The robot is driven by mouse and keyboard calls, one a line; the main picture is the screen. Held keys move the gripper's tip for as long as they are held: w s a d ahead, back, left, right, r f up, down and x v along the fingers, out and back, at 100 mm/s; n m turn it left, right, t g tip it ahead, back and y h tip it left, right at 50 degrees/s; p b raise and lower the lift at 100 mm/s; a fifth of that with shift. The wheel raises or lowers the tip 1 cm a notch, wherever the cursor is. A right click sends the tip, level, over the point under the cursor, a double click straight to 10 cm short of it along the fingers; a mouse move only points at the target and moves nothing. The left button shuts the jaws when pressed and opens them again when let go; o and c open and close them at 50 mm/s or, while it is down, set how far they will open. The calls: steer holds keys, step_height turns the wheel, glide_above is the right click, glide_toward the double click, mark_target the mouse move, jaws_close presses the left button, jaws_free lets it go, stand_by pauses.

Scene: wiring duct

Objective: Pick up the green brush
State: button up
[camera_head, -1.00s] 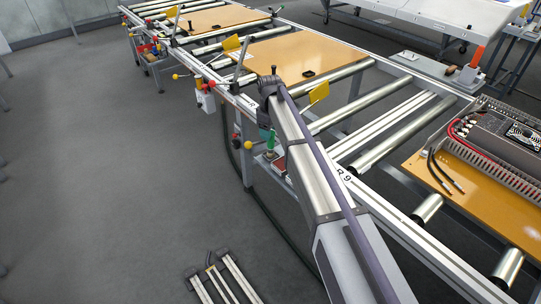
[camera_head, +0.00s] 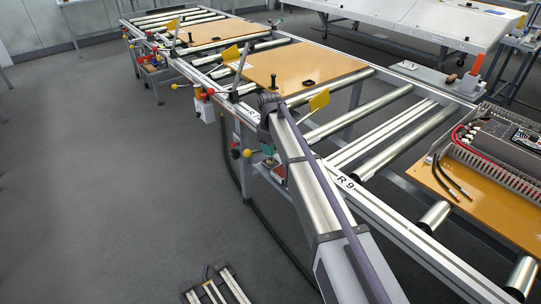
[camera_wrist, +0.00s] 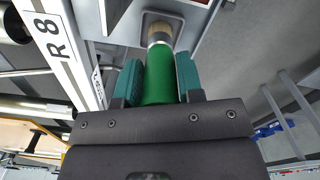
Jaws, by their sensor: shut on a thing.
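The green brush (camera_wrist: 158,78) shows in the wrist view, with a thick green handle, a metal collar and a pale tan end against a grey holder (camera_wrist: 180,18). My gripper (camera_wrist: 159,70) has one teal finger on each side of the handle and is shut on it. In the head view my gripper (camera_head: 268,149) is a small teal shape beside the rail, partly behind my arm. The brush itself is hard to make out there. I cannot tell whether its end still touches the holder.
The roller conveyor frame (camera_head: 345,186) runs close beside my arm, with a wooden board (camera_head: 300,62) on it. Yellow flags (camera_head: 319,100) and ball-ended levers (camera_head: 241,153) stand near the gripper. A red box (camera_head: 279,172) sits just below it. The grey floor at left is open.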

steer(key=shift+c, duration=1.4)
step_height(320, 180, up, 10)
steer(key=p, duration=1)
steer(key=shift+r, duration=0.2)
steer(key=shift+f, duration=0.2)
steer(key=shift+d, duration=0.1)
